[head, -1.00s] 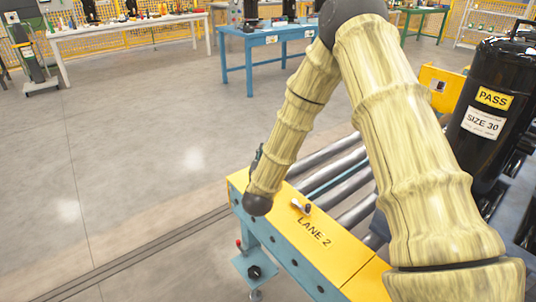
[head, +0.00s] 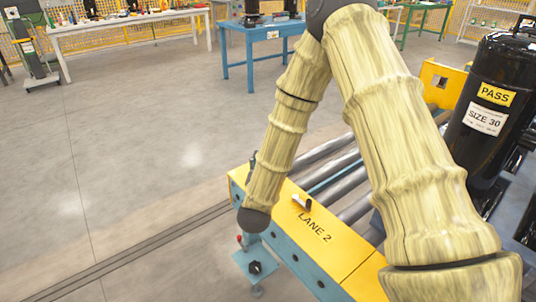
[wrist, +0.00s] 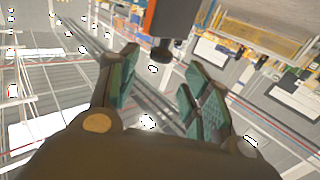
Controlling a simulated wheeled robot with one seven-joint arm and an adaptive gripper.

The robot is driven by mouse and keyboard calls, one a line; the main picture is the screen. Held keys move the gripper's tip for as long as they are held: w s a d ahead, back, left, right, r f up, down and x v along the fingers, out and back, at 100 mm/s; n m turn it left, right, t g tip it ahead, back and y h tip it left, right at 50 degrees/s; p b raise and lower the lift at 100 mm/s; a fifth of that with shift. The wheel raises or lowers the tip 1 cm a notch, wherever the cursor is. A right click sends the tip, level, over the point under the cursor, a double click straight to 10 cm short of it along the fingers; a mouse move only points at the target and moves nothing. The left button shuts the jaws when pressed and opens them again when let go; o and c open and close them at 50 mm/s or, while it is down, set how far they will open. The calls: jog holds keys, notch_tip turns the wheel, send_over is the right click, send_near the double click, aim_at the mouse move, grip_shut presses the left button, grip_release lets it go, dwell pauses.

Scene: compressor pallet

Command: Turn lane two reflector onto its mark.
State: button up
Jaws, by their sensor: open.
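A small white and dark fitting (head: 302,203) stands on the yellow rail beside the LANE 2 lettering in the head view. I cannot tell whether it is the reflector. In the wrist view my gripper (wrist: 163,72) is open, with green-padded fingers spread apart. An orange block with a dark round end (wrist: 161,50) shows beyond and between the fingertips; no contact is visible, and I cannot tell what this part is. The mark is not identifiable.
The yellow rail (head: 345,255) borders the grey conveyor rollers (head: 330,172). A black compressor (head: 490,125) labelled PASS and SIZE 30 stands at the right. A blue table (head: 260,34) is behind. The floor left of the rail is open.

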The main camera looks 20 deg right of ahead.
jog(key=shift+v, duration=2.45)
